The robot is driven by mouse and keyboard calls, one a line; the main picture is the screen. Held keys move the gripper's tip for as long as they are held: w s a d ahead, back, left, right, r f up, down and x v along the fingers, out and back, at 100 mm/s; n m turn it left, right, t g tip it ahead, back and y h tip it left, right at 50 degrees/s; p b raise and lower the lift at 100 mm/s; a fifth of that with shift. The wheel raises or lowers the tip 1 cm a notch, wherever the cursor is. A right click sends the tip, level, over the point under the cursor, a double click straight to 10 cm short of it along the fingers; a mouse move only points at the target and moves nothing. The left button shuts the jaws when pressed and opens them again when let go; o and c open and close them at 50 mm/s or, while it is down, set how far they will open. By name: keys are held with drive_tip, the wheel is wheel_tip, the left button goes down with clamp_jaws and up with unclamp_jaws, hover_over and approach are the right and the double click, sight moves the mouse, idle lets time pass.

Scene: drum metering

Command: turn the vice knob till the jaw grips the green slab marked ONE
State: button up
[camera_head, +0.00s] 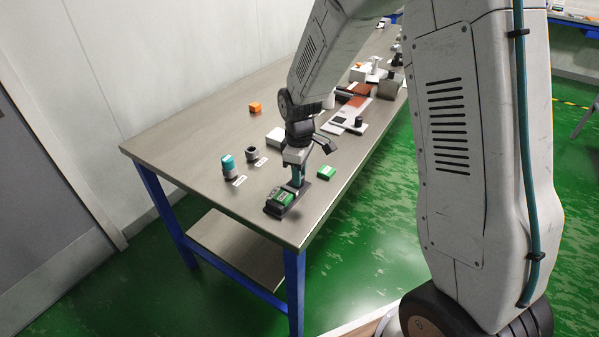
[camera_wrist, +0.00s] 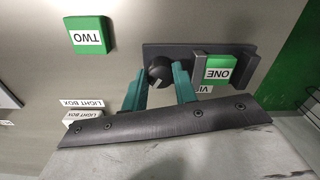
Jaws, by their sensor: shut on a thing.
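The dark vice (camera_wrist: 150,50) lies on the table, with a round black knob (camera_wrist: 160,67) at one end. The green slab marked ONE (camera_wrist: 222,68) sits between its upright grey jaws; in the wrist view the left jaw (camera_wrist: 197,66) is close to the slab, and I cannot tell whether they touch. My gripper (camera_wrist: 161,76) has teal fingers either side of the knob and is shut on it. In the head view my gripper (camera_head: 297,183) points down at the vice (camera_head: 270,208) near the table's front edge, hiding the knob; the slab (camera_head: 286,196) shows beside it.
A green slab marked TWO (camera_wrist: 88,36) lies apart on the table, also seen in the head view (camera_head: 327,172). A teal-topped cylinder (camera_head: 228,164), a grey ring-like part (camera_head: 252,153), a white box (camera_head: 276,139) and an orange block (camera_head: 255,107) stand farther off. The left tabletop is clear.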

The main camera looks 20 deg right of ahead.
drive_tip(key=m, duration=0.6)
drive_tip(key=shift+r, duration=0.1)
drive_tip(key=m, duration=0.5)
drive_tip(key=shift+w+m, duration=0.1)
drive_tip(key=shift+m, duration=0.2)
idle(0.3)
drive_tip(key=o, duration=0.7)
wheel_tip(320, 180, up, 8)
drive_tip(key=shift+f, duration=0.1)
idle(0.4)
